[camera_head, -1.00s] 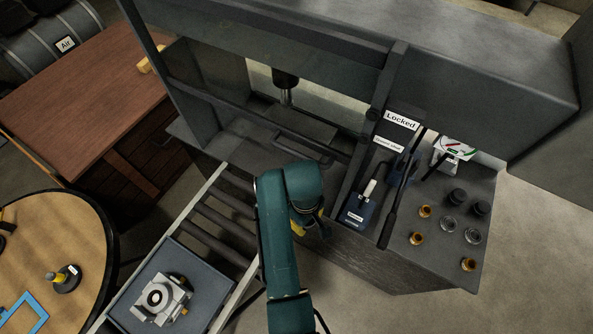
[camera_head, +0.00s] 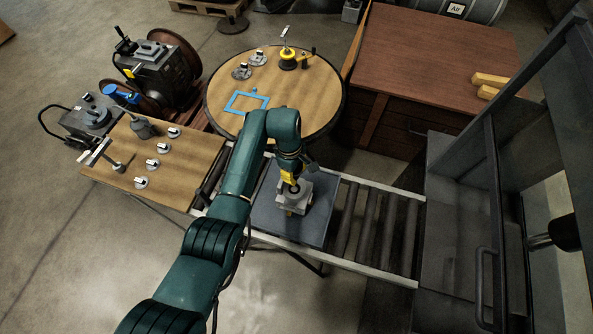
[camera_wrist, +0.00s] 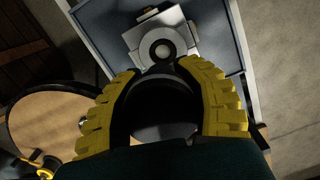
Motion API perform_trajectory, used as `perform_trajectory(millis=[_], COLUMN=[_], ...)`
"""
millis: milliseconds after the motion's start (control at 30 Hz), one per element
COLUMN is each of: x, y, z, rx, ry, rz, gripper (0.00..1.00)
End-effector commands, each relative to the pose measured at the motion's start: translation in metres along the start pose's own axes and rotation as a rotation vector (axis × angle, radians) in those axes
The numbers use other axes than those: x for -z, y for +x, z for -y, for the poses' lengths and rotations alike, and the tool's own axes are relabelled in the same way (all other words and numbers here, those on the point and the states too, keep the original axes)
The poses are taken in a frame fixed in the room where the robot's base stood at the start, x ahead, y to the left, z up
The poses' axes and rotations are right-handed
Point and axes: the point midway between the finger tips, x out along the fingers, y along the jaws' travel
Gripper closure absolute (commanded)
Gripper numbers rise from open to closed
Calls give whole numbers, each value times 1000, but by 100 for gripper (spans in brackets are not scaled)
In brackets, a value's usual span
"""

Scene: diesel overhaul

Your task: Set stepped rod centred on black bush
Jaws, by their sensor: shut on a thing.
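My gripper (camera_head: 290,180) is over the pale grey housing (camera_head: 296,198) on the tray. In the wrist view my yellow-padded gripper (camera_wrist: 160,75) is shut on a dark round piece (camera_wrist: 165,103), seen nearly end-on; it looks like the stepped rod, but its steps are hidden. The housing (camera_wrist: 143,37) lies just beyond the fingertips there. In its middle is a pale ring with a dark centre (camera_wrist: 163,50), likely the black bush. The held piece appears offset from that centre; whether they touch I cannot tell.
The blue-grey tray (camera_head: 262,222) sits on a roller conveyor (camera_head: 380,225) leading right to the press (camera_head: 455,200). A round wooden table (camera_head: 320,95) with a blue frame (camera_head: 247,101) is behind. A side table (camera_head: 120,160) with several small parts stands left.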

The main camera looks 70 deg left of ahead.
Motion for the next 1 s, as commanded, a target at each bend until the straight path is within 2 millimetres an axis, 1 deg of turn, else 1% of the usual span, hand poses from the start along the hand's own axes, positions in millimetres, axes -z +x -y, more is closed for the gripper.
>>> perform_trajectory(millis=[67,167,500,667,1000], x=[4,5,11,12,12], y=[0,8,58,67,66], z=[-1,-1,-1,-2,-2], rx=[-6,-6,-6,-6,-6], ry=[-14,-14,-10,-9,-9], rz=[1,1,0,0,0], gripper=[98,98,98,98,99])
